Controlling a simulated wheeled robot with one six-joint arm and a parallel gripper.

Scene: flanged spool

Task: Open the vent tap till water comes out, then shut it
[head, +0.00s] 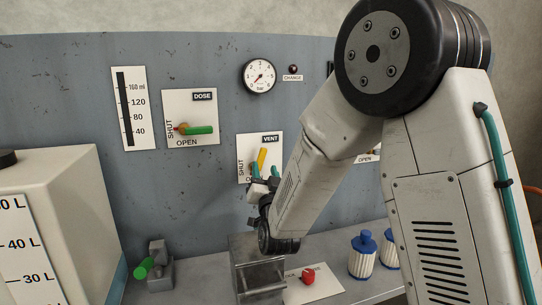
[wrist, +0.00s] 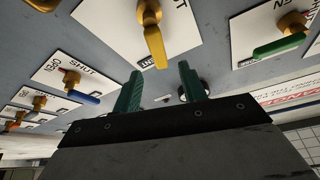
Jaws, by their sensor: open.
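The vent tap's yellow lever (head: 262,158) sits on a white plate (head: 245,146) marked VENT, with SHUT along its side and OPEN at its foot. In the head view the lever points up, leaning slightly right. In the wrist view the yellow lever (wrist: 155,42) hangs from a brass body just beyond my fingertips. My gripper (head: 265,172) is open with teal fingers, close below and in front of the lever. In the wrist view its fingers (wrist: 160,78) are apart with nothing between them. I see no water; the tap's lower part is partly hidden by my gripper.
The dose tap's green lever (head: 198,130) lies level at left; a blue-handled tap (wrist: 82,97) and others show in the wrist view. Below stand a metal box (head: 258,278), a red knob (head: 308,276) and blue-capped bottles (head: 363,255). A white tank (head: 62,195) stands left.

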